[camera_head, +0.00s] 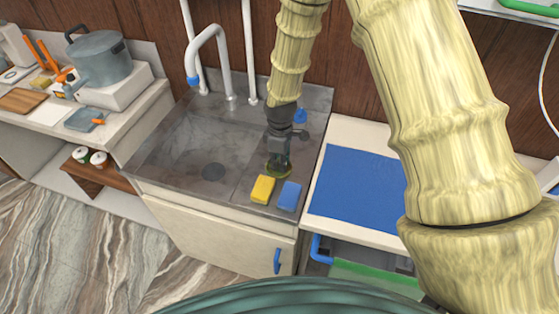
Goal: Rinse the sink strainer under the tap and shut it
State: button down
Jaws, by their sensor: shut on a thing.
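My gripper (279,164) points down over the right part of the grey sink top. It is shut on a small round olive-green thing (279,173), which looks like the sink strainer; the fingers hide part of it. I cannot tell whether it touches the surface. The white curved tap (222,50) stands at the back left of my gripper, its blue-tipped spout (193,80) pointing down. No water stream is visible.
A yellow sponge (263,189) and a blue sponge (289,196) lie just in front of my gripper. A blue mat (355,185) covers the right counter. A grey pot (101,58) stands on the left counter. White upright pipes (248,50) rise behind the sink.

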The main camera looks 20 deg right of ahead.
jog(key=c, duration=1.3)
grip_release()
jog(key=shift+r+b, duration=2.1)
jog(key=shift+r, duration=4.05)
jog(key=shift+w, duration=0.1)
